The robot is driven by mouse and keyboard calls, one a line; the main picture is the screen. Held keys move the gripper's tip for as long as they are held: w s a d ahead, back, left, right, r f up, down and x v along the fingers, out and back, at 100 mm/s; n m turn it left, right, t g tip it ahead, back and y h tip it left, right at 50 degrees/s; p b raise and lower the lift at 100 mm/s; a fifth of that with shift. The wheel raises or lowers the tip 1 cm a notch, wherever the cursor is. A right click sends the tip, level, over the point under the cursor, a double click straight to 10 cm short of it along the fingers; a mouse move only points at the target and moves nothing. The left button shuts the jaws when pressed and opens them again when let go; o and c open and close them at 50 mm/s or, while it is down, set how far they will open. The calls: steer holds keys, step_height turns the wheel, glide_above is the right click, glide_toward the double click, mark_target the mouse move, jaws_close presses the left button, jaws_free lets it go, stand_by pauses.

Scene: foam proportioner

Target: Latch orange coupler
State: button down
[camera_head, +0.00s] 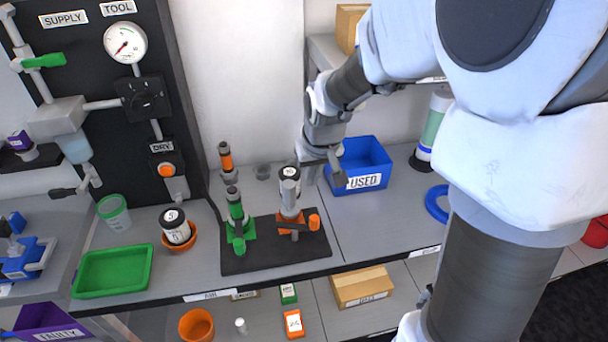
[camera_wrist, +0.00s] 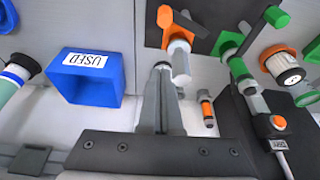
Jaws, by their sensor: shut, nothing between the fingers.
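The orange coupler (camera_head: 290,216) stands upright on a black mat, with a grey cylinder rising from its orange base. A dark lever with an orange end (camera_head: 314,222) reaches out to its right. In the wrist view the orange coupler (camera_wrist: 180,62) is just beyond the fingertips, seen from above. My gripper (camera_head: 312,176) is behind and to the right of the coupler, above the bench. In the wrist view my gripper (camera_wrist: 162,72) is shut and empty. Whether the fingertips touch the coupler cannot be told. The lever's seating is too small to judge.
A green coupler (camera_head: 238,226) stands left on the same black mat (camera_head: 262,262). A blue USED bin (camera_head: 362,160) is close to the right of my gripper. An orange-banded cylinder (camera_head: 226,162) stands behind the mat. Bench right of the mat is clear.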

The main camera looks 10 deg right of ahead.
steer(key=b+x, duration=0.1)
steer(key=x, duration=0.8)
steer(key=shift+f, duration=0.2)
steer(key=shift+s+d, duration=0.1)
steer(key=shift+s, duration=1.8)
